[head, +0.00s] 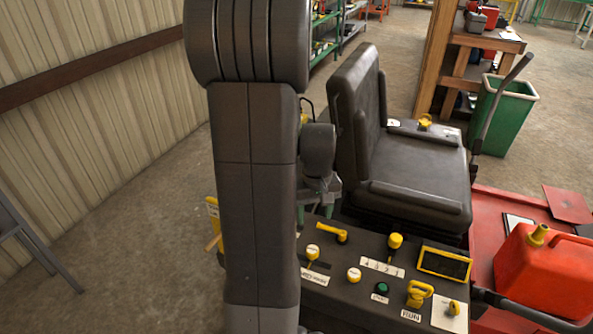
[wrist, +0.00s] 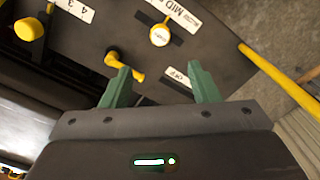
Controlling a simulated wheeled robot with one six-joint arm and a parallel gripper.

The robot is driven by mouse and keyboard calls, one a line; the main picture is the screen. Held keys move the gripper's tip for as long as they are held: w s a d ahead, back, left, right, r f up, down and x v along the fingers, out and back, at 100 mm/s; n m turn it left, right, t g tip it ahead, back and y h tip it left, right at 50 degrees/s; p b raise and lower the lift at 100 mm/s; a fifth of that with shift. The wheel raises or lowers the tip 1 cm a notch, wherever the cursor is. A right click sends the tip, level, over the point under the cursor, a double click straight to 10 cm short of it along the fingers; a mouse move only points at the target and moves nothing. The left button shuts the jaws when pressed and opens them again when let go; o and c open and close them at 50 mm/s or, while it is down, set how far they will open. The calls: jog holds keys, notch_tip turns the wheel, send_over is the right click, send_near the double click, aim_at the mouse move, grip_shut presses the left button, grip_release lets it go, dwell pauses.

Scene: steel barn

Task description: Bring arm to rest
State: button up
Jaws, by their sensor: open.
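My arm stands large in the left half of the head view and hides part of the control console (head: 330,268). My gripper (wrist: 160,85) has two green fingers spread apart, with nothing held between them. In the wrist view a yellow lever (wrist: 120,62) lies just beyond the left finger, and a label reading OFF (wrist: 177,76) shows between the fingers.
A black seat (head: 415,170) stands behind the console. A red fuel can (head: 545,270) sits on the red deck at right. A green bin (head: 500,115) stands farther back. A corrugated wall (head: 90,100) is at left, with open floor (head: 130,240) before it.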

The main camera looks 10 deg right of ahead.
aim_at(309, 248)
notch_tip(309, 248, down, 14)
jog(key=shift+r+b, duration=0.1)
jog(key=shift+b, duration=0.75)
jog(key=shift+w+a, duration=0.25)
jog(key=shift+a, duration=0.1)
